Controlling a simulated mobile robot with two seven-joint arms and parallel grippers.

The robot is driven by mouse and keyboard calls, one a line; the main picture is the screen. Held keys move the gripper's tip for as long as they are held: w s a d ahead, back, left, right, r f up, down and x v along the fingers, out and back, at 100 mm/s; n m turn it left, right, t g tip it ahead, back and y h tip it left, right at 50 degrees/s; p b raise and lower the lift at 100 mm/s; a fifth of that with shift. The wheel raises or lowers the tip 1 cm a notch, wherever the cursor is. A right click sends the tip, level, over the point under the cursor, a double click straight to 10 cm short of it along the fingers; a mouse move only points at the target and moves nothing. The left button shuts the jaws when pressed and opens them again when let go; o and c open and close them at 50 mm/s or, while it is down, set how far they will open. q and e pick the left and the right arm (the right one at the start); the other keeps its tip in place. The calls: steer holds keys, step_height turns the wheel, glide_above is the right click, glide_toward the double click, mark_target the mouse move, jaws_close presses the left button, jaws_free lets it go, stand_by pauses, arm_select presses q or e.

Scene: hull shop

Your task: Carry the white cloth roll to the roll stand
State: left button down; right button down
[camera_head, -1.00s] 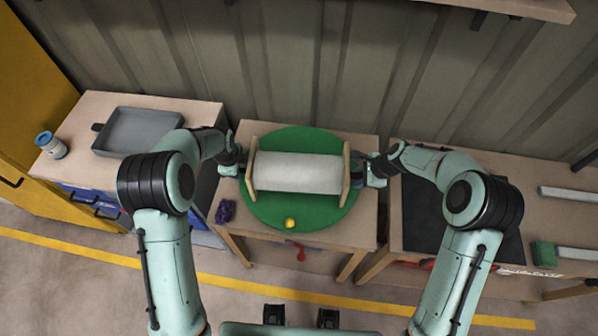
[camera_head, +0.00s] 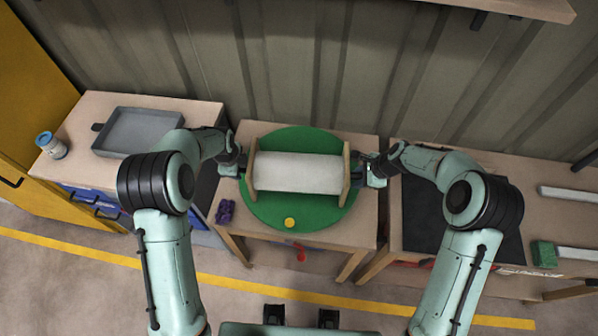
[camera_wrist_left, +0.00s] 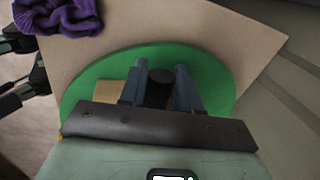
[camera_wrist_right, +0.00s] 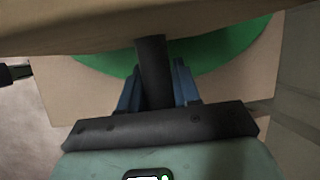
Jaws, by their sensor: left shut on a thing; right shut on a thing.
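The white cloth roll (camera_head: 300,173) lies level, left to right, between two upright wooden end boards, the left (camera_head: 253,172) and the right (camera_head: 346,174), over a green disc (camera_head: 298,218). I cannot tell whether these boards belong to the roll or the roll stand, or whether the roll is supported. My left gripper (camera_head: 241,168) is just outside the left board, its blue fingers shut on a dark rod end (camera_wrist_left: 160,76). My right gripper (camera_head: 364,174) is outside the right board, shut on the other dark rod end (camera_wrist_right: 151,72).
A grey tray (camera_head: 140,131) and a blue-lidded jar (camera_head: 50,145) are left. A dark mat (camera_head: 425,220) covers part of the right bench. A wall stands behind.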

arm_select(q)
steer(key=shift+w+r, duration=0.1)
arm_select(e)
steer(key=shift+w+r, duration=0.1)
stand_by(0.4)
